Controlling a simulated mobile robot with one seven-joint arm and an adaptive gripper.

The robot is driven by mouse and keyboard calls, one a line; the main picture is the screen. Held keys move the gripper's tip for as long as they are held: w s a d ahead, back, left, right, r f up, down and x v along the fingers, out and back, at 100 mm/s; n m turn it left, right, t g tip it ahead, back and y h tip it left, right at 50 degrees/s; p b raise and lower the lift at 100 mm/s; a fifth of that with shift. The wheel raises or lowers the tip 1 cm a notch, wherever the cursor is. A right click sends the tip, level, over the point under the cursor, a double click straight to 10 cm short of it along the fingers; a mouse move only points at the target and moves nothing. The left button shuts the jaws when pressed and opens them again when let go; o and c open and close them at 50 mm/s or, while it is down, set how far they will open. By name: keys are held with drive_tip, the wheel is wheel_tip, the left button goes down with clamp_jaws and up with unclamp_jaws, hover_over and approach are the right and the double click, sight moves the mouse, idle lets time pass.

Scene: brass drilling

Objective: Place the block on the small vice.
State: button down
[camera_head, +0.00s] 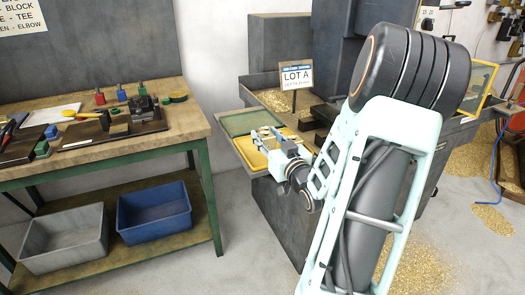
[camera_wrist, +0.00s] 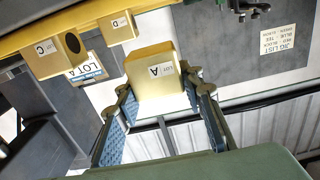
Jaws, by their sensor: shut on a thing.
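A brass-yellow block labelled A (camera_wrist: 156,72) sits between the two fingers of my gripper (camera_wrist: 162,92) in the wrist view, its label facing the camera. The fingers are shut on its sides. In the head view my gripper (camera_head: 270,142) is over the yellow tray (camera_head: 245,152) at the edge of the grey machine, and the held block is hard to make out there. A small dark vice-like fixture (camera_head: 144,105) stands on a dark plate on the wooden bench at left, well apart from my gripper.
Blocks labelled C (camera_wrist: 60,55) and D (camera_wrist: 118,28) are beside the held block. A LOT A sign (camera_head: 296,76) stands behind the tray. The bench (camera_head: 190,125) holds small coloured pieces and tools. Grey and blue bins (camera_head: 154,212) sit on its lower shelf. Floor shows between bench and machine.

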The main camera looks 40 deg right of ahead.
drive_tip(key=shift+w+a+f, duration=0.1)
drive_tip(key=shift+w+f, duration=0.4)
drive_tip(key=shift+w, duration=0.05)
drive_tip(key=shift+w+f+b, duration=0.15)
drive_tip(key=shift+f+b, duration=0.15)
drive_tip(key=shift+f, duration=0.5)
drive_tip(key=shift+w+f+b, duration=0.15)
drive_tip(key=shift+f+b, duration=0.1)
drive_tip(key=shift+f, duration=0.55)
drive_tip(key=shift+f, duration=0.2)
drive_tip(key=c, duration=1.3)
unclamp_jaws()
